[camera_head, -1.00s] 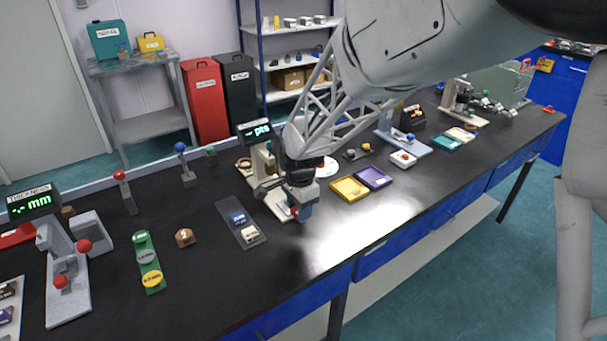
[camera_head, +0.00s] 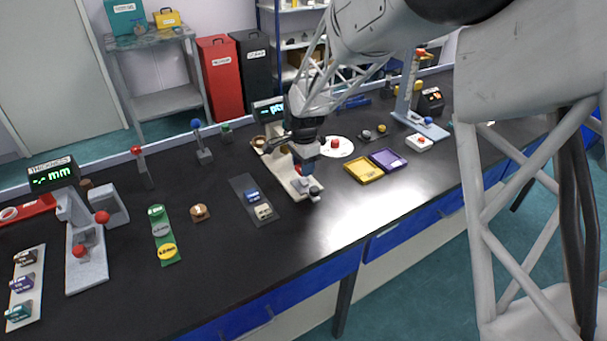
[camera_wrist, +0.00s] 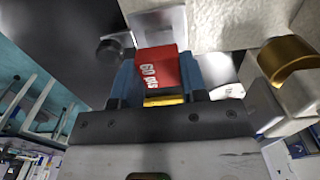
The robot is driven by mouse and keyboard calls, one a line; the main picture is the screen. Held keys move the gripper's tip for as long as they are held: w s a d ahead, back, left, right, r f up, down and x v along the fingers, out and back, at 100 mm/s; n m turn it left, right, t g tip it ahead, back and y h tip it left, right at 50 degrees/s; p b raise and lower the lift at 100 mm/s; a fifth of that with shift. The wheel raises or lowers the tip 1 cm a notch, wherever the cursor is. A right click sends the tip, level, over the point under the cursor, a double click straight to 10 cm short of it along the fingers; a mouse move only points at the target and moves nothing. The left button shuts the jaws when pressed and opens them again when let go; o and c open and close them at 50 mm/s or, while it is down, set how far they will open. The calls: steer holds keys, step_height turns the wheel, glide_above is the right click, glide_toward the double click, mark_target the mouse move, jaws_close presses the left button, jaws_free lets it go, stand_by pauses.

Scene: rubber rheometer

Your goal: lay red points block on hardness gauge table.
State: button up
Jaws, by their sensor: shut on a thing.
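The red points block (camera_wrist: 157,66) sits between the blue fingers of my gripper (camera_wrist: 158,82) in the wrist view, with white lettering facing the camera. My gripper is shut on it. In the head view my gripper (camera_head: 303,165) is over the cream base of the hardness gauge (camera_head: 293,182), and only a little red shows there. The gauge's lit "pts" display (camera_head: 270,107) stands behind my gripper. In the wrist view a shiny grey metal surface (camera_wrist: 162,24) lies just beyond the block. Whether the block touches the gauge table cannot be told.
A dark knob (camera_wrist: 108,49) and a brass cylinder (camera_wrist: 286,58) flank the block in the wrist view. In the head view a mat (camera_head: 242,188) with two blocks lies left of the gauge; yellow (camera_head: 364,170) and purple (camera_head: 397,163) trays lie right. The bench front is clear.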

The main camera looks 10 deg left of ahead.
mark_target(303, 181)
steer(key=shift+f, duration=0.15)
steer(key=shift+f, duration=1.6)
steer(key=shift+f, duration=0.15)
steer(key=o, duration=0.9)
step_height(303, 181, up, 12)
steer(key=shift+r, duration=0.15)
